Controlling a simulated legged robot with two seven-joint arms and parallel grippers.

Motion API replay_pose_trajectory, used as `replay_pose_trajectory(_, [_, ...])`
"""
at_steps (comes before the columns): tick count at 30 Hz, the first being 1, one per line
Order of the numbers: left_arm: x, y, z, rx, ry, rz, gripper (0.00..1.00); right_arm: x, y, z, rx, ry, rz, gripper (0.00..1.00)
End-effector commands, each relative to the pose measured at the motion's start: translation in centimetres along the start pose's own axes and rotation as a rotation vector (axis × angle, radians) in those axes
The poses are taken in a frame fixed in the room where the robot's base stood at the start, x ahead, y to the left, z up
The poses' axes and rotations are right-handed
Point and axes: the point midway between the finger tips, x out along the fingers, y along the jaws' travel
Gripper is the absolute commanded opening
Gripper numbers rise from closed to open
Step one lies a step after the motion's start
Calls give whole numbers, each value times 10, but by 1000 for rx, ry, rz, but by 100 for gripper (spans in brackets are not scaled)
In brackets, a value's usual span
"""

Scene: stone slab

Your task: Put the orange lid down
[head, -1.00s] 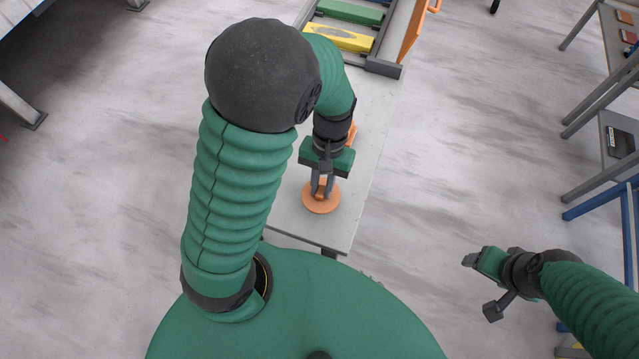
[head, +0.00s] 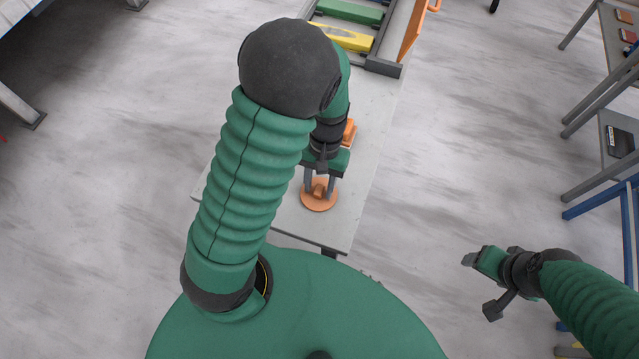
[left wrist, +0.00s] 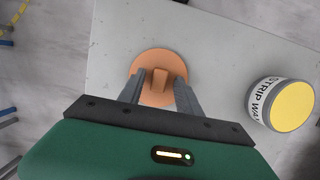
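The orange lid (head: 319,203) is a round disc with a raised block-shaped handle, and it lies flat on the pale stone slab (head: 368,140) near its front end. It also shows in the left wrist view (left wrist: 160,68). My left gripper (head: 320,190) is open above the lid. In the left wrist view its two fingers (left wrist: 160,92) stand apart on either side of the handle, with gaps between. My right gripper (head: 480,286) is open and empty, off to the right over the floor, away from the slab.
A can with a yellow top (left wrist: 292,105) and a "STRIP WAX" label stands on the slab to the right in the left wrist view. An orange object (head: 349,132) lies behind my left gripper. A dark frame (head: 384,68) with green and yellow pieces is at the slab's far end.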

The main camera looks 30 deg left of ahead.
Motion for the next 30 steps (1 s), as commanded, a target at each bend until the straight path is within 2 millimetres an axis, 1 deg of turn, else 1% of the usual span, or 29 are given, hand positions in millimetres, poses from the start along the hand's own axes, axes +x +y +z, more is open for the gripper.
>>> replay_pose_trajectory(5, [0,0,0,0,0,0,41,0,0,0,0,0,0,66])
replay_pose_trajectory(8, [-7,0,0,0,2,1,41,-2,0,0,0,0,0,66])
replay_pose_trajectory(11, [-25,0,0,1,5,2,41,-4,0,-1,0,0,0,66])
replay_pose_trajectory(18, [-88,0,0,1,6,2,41,-7,0,-2,0,0,0,66])
replay_pose_trajectory(22, [-111,0,0,0,4,0,41,-8,0,-2,0,0,0,66])
replay_pose_trajectory(24, [-118,0,0,-1,3,0,41,-8,0,-2,0,0,0,66])
replay_pose_trajectory(26, [-120,0,1,4,12,1,41,-8,0,-2,0,0,0,66])
replay_pose_trajectory(28, [-116,0,4,21,51,3,41,-8,0,-2,0,0,0,66])
replay_pose_trajectory(30, [-107,2,8,54,129,5,41,-8,0,-2,0,0,0,66])
